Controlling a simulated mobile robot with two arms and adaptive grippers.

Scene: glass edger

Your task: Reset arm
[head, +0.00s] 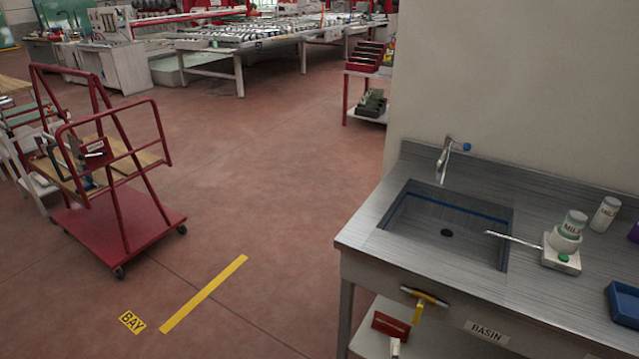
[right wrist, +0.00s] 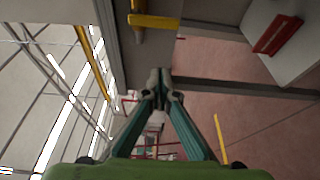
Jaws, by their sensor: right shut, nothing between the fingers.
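My right gripper (right wrist: 160,76) shows in the right wrist view, with two teal fingers meeting at their tips. It is shut and empty. I cannot clearly make it out in the head view. In the right wrist view its fingertips appear against the grey edge of the basin bench, below a yellow lever (right wrist: 155,20) in the picture. The same yellow lever (head: 418,312) hangs from a brass fitting on the bench front in the head view. The basin bench (head: 365,240) stands at the right of the head view. My left gripper is not in view.
A sink (head: 447,232), a tap (head: 445,160), a white device with a labelled cup (head: 570,232) and a blue tray (head: 625,305) are on the bench. A red box (head: 390,324) sits below. A red cart (head: 115,225) stands left. The floor (head: 270,170) between is clear.

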